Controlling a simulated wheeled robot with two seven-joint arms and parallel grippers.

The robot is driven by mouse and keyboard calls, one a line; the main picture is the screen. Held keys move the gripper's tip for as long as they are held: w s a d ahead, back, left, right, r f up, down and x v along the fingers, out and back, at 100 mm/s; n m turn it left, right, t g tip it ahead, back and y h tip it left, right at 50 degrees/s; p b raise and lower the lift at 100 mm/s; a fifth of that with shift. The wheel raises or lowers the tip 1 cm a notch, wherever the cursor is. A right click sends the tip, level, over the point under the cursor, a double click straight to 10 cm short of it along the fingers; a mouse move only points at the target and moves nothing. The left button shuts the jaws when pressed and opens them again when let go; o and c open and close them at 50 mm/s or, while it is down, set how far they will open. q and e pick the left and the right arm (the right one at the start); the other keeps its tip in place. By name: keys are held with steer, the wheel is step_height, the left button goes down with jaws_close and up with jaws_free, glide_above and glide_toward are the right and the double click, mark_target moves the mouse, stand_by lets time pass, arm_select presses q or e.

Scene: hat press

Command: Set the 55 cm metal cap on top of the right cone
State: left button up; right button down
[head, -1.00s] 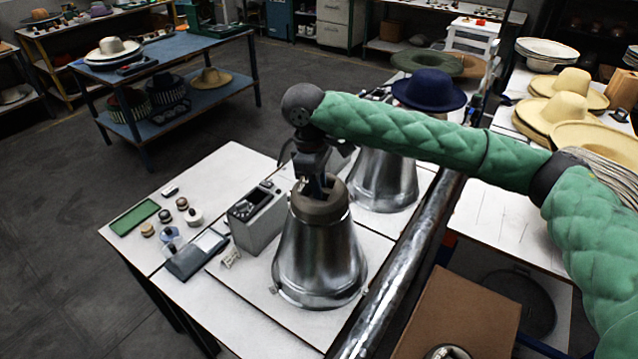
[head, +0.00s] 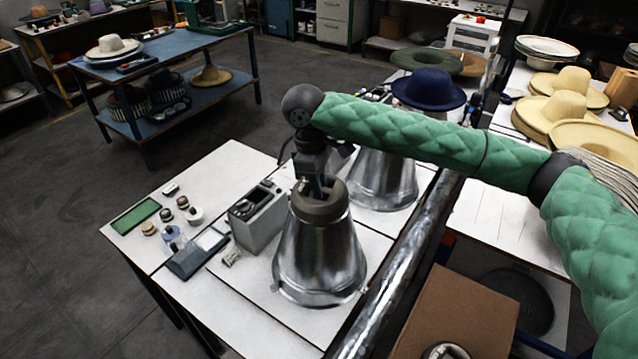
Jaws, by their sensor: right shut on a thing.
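A shiny metal cone (head: 318,262) stands on the white table, nearest to me. A grey-brown round cap (head: 320,208) sits at the top of this cone, level as far as I can see. Whether its underside fully touches the cone is hard to tell. My right gripper (head: 319,187) points down into the cap's hollow top from above and is shut on the cap. A second metal cone (head: 382,182) stands farther back and to the right, its upper part hidden by my green right arm. My left gripper is not in view.
A grey box with a display (head: 257,222) stands close left of the near cone. Small knobs and a green mat (head: 136,215) lie farther left. A blue hat (head: 429,89) is behind my arm. A metal rail (head: 405,262) runs along the right.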

steer(key=shift+p, duration=0.45)
stand_by(0.6)
steer(key=shift+f, duration=0.1)
steer(key=c, duration=1.3)
jaws_free()
steer(key=shift+f, duration=0.1)
